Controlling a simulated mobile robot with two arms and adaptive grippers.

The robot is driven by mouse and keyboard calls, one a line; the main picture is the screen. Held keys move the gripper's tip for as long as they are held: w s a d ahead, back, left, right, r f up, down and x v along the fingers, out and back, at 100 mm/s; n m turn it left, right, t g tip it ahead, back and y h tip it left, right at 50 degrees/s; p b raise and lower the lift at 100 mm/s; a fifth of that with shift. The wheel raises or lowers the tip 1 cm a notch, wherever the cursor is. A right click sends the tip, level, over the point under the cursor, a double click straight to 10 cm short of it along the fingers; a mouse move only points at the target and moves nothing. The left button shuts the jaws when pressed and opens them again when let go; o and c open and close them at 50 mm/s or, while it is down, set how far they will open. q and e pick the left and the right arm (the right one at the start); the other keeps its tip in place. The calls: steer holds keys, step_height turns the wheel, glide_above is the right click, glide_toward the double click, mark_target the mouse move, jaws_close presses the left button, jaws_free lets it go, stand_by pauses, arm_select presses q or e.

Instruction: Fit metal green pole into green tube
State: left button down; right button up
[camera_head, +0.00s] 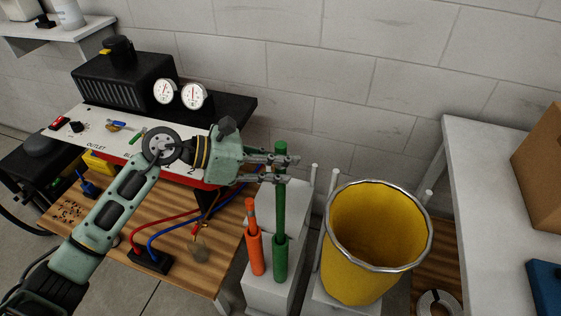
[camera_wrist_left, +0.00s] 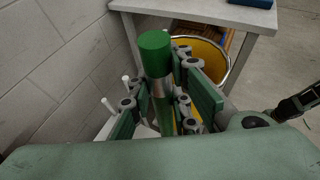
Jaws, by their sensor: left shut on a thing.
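My left gripper (camera_head: 280,170) comes in from the left and is shut on the upright metal green pole (camera_head: 281,212), near the pole's upper end. In the left wrist view the pole's green top (camera_wrist_left: 155,54) stands up between the finger pads, with a shiny metal band below it. The green tube (camera_head: 280,258) stands on a light grey block, directly under the pole. The pole's lower end meets the tube's mouth in the head view; I cannot tell whether it is inside. My right gripper is not clearly seen.
An orange pole (camera_head: 251,212) stands in an orange tube (camera_head: 256,255) close left of the green tube. A yellow bucket (camera_head: 360,265) stands close right. The welder panel (camera_head: 110,135) and wooden table (camera_head: 195,270) are left; a grey table (camera_head: 480,160) is right.

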step_height(320, 180, down, 6)
steer(key=b, duration=0.6)
steer(key=shift+f, duration=0.2)
stand_by(1.7)
steer(key=shift+a+f, duration=0.1)
steer(key=shift+s+a+f+b, duration=0.1)
steer(key=shift+a+f+b, duration=0.4)
steer(key=shift+b, duration=0.2)
steer(key=shift+a+f+b, duration=0.2)
steer(key=shift+f+b, duration=0.25)
steer(key=shift+b, duration=0.05)
steer(key=shift+d+f+b, duration=0.2)
steer(key=shift+f+b, duration=0.7)
steer(key=shift+f, duration=0.05)
steer(key=shift+a+f+b, duration=0.3)
steer(key=shift+f+b, duration=0.3)
steer(key=shift+b, duration=0.1)
steer(key=shift+w+d+f+b, duration=0.1)
steer(key=shift+w+f+b, duration=0.15)
steer(key=shift+f+b, duration=0.3)
steer(key=shift+w+d+f+b, duration=0.1)
steer(key=shift+w+f+b, duration=0.1)
steer(key=shift+f+b, duration=0.3)
steer(key=shift+w+r, duration=0.15)
steer(key=shift+w, duration=0.1)
